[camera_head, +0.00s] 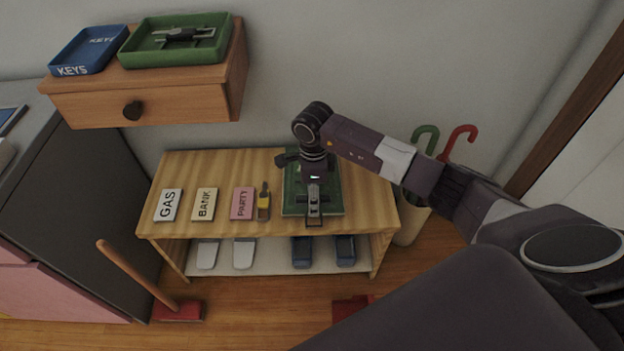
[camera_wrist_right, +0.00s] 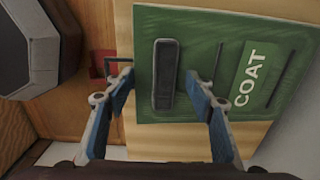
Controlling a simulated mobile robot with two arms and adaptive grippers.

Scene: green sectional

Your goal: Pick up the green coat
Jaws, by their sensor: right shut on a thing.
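The green coat is a flat green panel (camera_head: 332,188) on the right part of the wooden bench top. In the right wrist view the green coat (camera_wrist_right: 205,55) fills the upper right, with a "COAT" label and a raised dark bar. My right gripper (camera_head: 314,208) reaches down over the coat and hides part of it. In the wrist view the right gripper (camera_wrist_right: 160,78) has its fingers on either side of the bar, shut on the coat. My left gripper is not in view.
Shoes sit below. A drawer shelf (camera_head: 180,103) holds blue and green trays. Umbrellas (camera_head: 459,139) stand right; a red-headed broom (camera_head: 178,311) is on the floor.

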